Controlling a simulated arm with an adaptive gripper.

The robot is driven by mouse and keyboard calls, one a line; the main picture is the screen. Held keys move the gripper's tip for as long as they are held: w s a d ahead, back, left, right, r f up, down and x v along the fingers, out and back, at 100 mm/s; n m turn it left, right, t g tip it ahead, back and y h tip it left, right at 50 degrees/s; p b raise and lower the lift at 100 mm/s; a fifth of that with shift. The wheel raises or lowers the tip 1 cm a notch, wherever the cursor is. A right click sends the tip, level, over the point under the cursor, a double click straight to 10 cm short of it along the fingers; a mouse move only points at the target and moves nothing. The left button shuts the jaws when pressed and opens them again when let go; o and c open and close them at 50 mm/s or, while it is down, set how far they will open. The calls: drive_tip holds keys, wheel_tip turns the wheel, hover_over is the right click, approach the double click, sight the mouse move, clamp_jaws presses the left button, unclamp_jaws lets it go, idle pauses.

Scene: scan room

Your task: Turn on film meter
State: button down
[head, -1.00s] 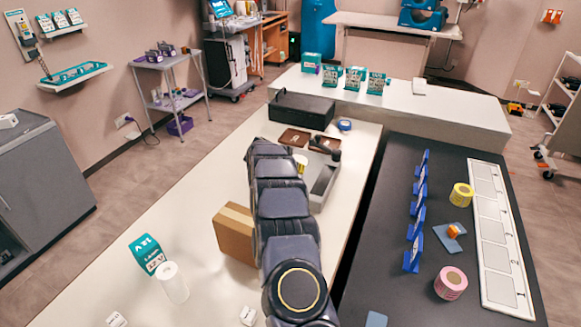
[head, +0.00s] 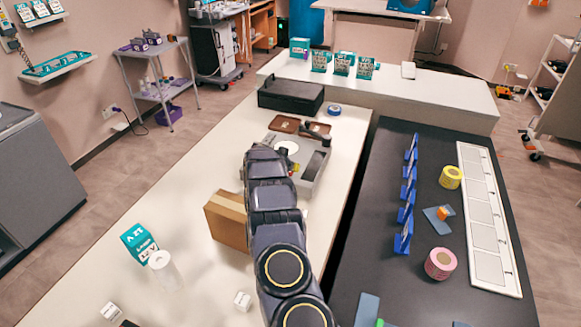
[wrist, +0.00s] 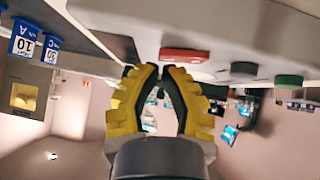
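The film meter appears to be the grey box-shaped device (head: 316,165) with a black arm and a white disc on top, on the white counter. In the wrist view its pale body (wrist: 225,35) seems to fill the top, with a red button (wrist: 185,55), a dark button (wrist: 244,68) and a green button (wrist: 289,81). My gripper (wrist: 160,70) has yellow fingers with tips drawn together, empty, just below the red button in the picture. Contact cannot be told. In the head view my arm hides most of my gripper and the device's near left part.
A cardboard box (head: 227,220) stands left of my arm. A black case (head: 291,96) and brown trays (head: 285,124) lie behind the device. The dark bench (head: 375,245) at right holds blue stands (head: 407,205), yellow tape (head: 451,177) and pink tape (head: 440,263).

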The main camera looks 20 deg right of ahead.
drive_tip(key=shift+s+f+t, duration=0.1)
drive_tip(key=shift+f+t, duration=0.2)
drive_tip(key=shift+f, duration=0.05)
drive_tip(key=shift+s+d+f+m+t+y, duration=0.2)
drive_tip(key=shift+m+t+y, duration=0.25)
drive_tip(key=shift+y, duration=0.25)
drive_tip(key=shift+w+a, duration=0.1)
drive_tip(key=shift+w+a+r, duration=0.3)
drive_tip(key=shift+w+a, duration=0.15)
drive_tip(key=shift+w, duration=0.05)
